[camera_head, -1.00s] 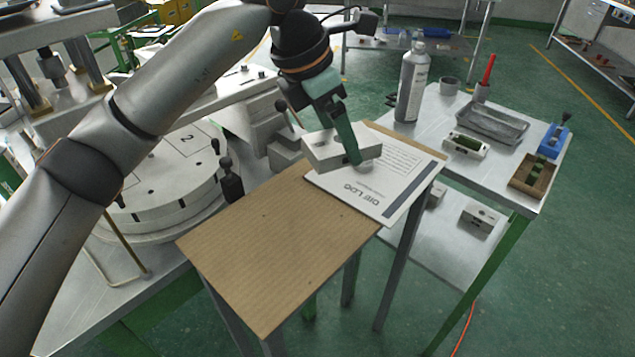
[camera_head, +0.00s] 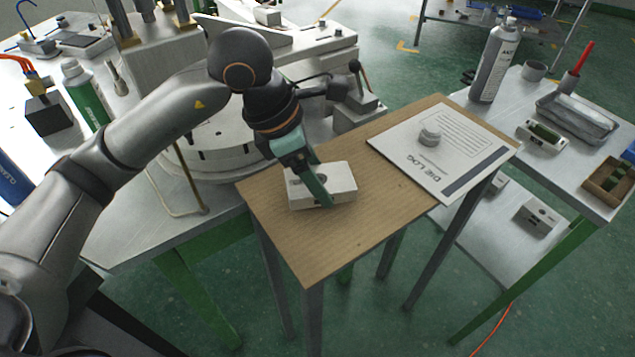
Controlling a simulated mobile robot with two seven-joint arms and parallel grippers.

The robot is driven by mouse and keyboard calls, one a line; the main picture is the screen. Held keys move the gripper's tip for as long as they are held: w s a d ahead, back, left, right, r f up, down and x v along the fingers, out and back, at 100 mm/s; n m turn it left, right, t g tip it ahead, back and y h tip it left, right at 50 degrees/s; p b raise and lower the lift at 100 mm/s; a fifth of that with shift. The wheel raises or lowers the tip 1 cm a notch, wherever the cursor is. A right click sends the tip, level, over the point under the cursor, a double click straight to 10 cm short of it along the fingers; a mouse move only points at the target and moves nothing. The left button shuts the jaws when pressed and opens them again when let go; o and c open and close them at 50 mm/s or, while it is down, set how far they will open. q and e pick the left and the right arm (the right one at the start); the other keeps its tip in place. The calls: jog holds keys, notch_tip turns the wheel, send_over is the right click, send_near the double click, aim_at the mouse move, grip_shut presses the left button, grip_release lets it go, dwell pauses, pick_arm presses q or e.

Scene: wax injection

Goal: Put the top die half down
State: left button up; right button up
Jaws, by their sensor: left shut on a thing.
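The top die half (camera_head: 338,181) is a pale grey block at the left part of the wooden-topped table (camera_head: 283,236). My left gripper (camera_head: 318,190) reaches down over it, with green fingers shut on the block. The block is at or very close to the board's surface; I cannot tell whether it touches. My right gripper is not in view.
A die log sheet (camera_head: 405,165) with a small round grey piece (camera_head: 430,135) on it lies at the board's right end. The board's front is clear.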

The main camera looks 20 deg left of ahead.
pick_arm(q)
jog(key=shift+f, duration=1.1)
jog(key=shift+f, duration=0.15)
jog(key=o, duration=1.6)
jog(key=shift+c, duration=0.2)
jog(key=shift+r, duration=0.3)
jog(key=v, duration=1.1)
jog(key=shift+s+a+r+p, duration=0.1)
jog(key=shift+s+r+p, duration=0.05)
jog(key=shift+r+p, duration=0.2)
jog(key=shift+f, duration=0.1)
